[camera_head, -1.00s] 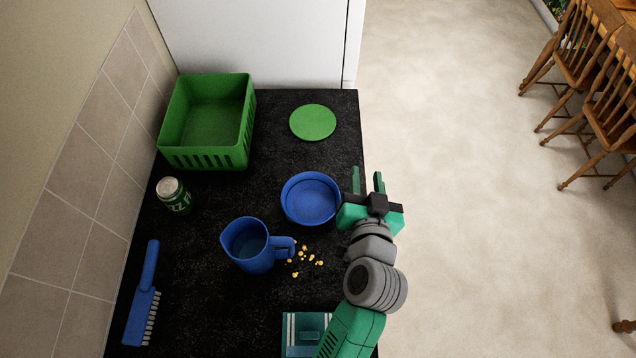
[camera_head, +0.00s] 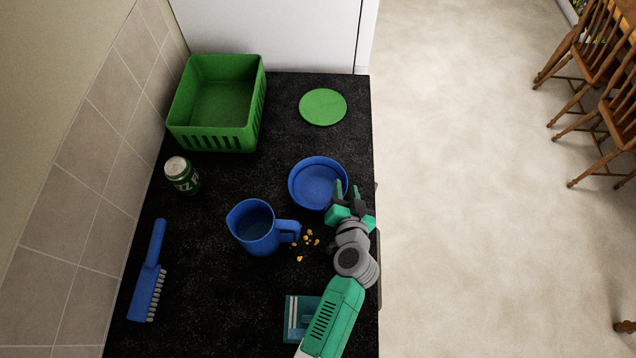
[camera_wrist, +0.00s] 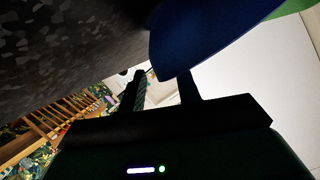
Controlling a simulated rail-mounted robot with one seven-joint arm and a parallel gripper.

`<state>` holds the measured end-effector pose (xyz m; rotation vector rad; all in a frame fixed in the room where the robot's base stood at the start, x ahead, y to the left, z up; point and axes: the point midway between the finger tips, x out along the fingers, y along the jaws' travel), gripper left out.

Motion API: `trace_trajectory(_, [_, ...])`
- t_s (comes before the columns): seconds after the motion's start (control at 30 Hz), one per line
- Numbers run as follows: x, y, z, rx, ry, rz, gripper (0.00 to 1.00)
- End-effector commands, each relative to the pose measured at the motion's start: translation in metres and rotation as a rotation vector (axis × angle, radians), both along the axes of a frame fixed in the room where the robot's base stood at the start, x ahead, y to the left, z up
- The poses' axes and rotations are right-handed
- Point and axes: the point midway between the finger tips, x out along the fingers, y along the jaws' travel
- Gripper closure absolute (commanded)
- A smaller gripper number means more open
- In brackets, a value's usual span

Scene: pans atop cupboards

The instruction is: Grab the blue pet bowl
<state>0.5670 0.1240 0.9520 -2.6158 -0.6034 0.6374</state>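The blue pet bowl (camera_head: 314,182) is a shallow round bowl standing upright on the black counter. My gripper (camera_head: 347,188) is at the bowl's near right edge, its two fingers apart and pointing towards the far side. In the wrist view the bowl (camera_wrist: 205,28) fills the top middle as a dark blue curve, just ahead of the open fingers (camera_wrist: 163,88). One finger appears close to or overlapping the bowl's side. I cannot tell whether it touches or whether the rim is between the fingers.
A blue jug (camera_head: 256,229) and scattered yellow kibble (camera_head: 307,240) are left of my arm. A green basket (camera_head: 217,103), green disc (camera_head: 323,107), can (camera_head: 182,175), blue brush (camera_head: 149,276) and teal item (camera_head: 301,318) are also on the counter (camera_head: 215,290). The counter's right edge is close.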

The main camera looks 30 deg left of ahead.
Motion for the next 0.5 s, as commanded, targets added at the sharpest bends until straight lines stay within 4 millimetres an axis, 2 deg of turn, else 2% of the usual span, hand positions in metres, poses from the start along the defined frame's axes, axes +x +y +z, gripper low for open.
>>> trace_trajectory(0.27, [0.0056,0.0037,-0.0034,0.000,0.001,0.000,0.67])
trace_trajectory(0.43, [0.0055,0.0035,-0.0031,0.000,0.001,0.000,0.96])
trace_trajectory(0.5, [0.0055,0.0035,-0.0032,0.000,0.001,0.000,1.00])
